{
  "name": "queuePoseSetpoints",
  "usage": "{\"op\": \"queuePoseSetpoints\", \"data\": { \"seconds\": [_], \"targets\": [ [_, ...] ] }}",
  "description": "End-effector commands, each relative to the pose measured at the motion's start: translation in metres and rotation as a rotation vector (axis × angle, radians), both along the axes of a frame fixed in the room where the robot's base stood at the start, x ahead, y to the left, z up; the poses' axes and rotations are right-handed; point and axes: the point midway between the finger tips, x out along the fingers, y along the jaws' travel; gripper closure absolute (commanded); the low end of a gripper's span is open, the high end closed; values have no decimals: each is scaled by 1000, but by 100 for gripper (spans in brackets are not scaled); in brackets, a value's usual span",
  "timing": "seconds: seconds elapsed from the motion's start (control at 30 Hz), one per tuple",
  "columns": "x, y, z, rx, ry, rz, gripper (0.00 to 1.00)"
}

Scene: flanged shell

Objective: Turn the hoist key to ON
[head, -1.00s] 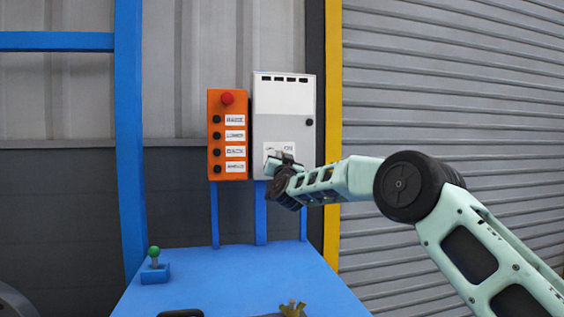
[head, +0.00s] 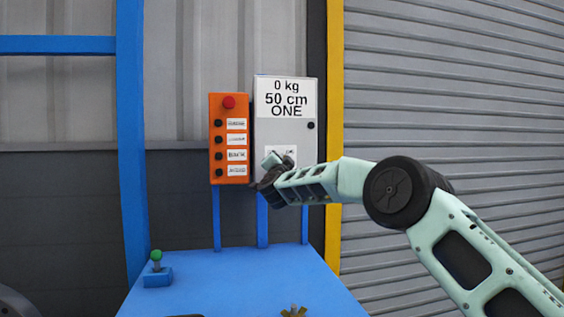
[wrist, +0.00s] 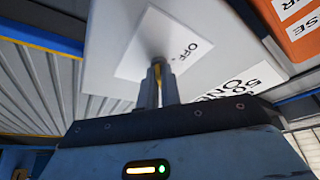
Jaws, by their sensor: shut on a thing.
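The hoist key sits at a white label plate (head: 283,150) low on the grey control box (head: 297,135). In the wrist view, the plate (wrist: 190,32) shows the word OFF beside the key's place; no ON is readable. My gripper (head: 268,170) is at the plate in the head view and covers part of it. In the wrist view, the fingers of my gripper (wrist: 158,80) are shut on the key, with a thin yellowish strip between them. The key itself is mostly hidden by the fingers, so its exact angle cannot be told.
An orange button box (head: 229,155) with a red button (head: 228,102) hangs just left of the grey box. Below is a blue table (head: 225,285) with a green-knobbed lever (head: 157,268). A yellow post (head: 334,90) and a grey shutter (head: 450,90) stand to the right.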

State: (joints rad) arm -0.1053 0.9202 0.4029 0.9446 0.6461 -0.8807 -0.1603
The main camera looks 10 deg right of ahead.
Motion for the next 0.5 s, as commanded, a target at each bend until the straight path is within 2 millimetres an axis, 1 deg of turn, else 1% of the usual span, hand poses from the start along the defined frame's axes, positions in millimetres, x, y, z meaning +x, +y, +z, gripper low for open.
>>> {"op": "queuePoseSetpoints", "data": {
  "seconds": [0.03, 0.3, 0.33, 0.4, 0.5],
  "targets": [
    [0, -1, 3, 1, -5, -1, 100],
    [0, -1, 3, -1, -5, -1, 100],
    [0, -1, 3, -1, -5, -1, 89],
    [0, -1, 3, -1, -5, -1, 73],
    [0, -1, 2, -1, -3, -1, 73]
  ]
}}
